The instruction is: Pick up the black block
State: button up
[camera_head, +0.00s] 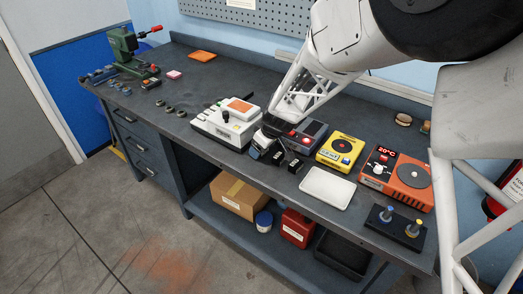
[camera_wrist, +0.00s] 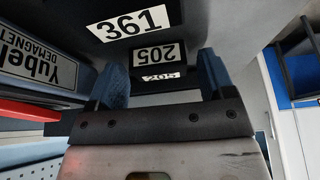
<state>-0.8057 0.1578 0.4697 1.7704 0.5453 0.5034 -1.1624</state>
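A small black block (camera_head: 278,158) stands on the bench beside my gripper (camera_head: 258,152) in the head view. A second small black block (camera_head: 295,166) stands just to its right. In the wrist view my gripper (camera_wrist: 162,65) shows two blue fingers set wide apart. Dark surfaces with white number labels, 361 and 205 (camera_wrist: 158,55), lie beyond and between the fingers. The outlines of the dark shapes blend together, so I cannot tell whether a finger touches a block. Nothing is seen clamped between the fingers.
A white device with an orange top (camera_head: 226,122) stands close left of my gripper. A yellow device (camera_head: 340,151), an orange hot plate (camera_head: 398,178) and a white tray (camera_head: 327,188) stand to the right.

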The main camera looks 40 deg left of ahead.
jog(key=c, duration=0.9)
jog(key=shift+c, duration=0.3)
jog(key=shift+r, duration=0.1)
jog(key=shift+r, duration=0.75)
notch_tip(320, 180, up, 2)
jog(key=shift+r, duration=0.1)
jog(key=s+d, duration=0.3)
jog(key=d, duration=0.1)
jog(key=s+d, duration=0.4)
jog(key=s+d+r, duration=0.1)
jog(key=s+d, duration=0.2)
jog(key=d, duration=0.1)
jog(key=shift+s, duration=0.35)
jog(key=shift+w+a, duration=0.1)
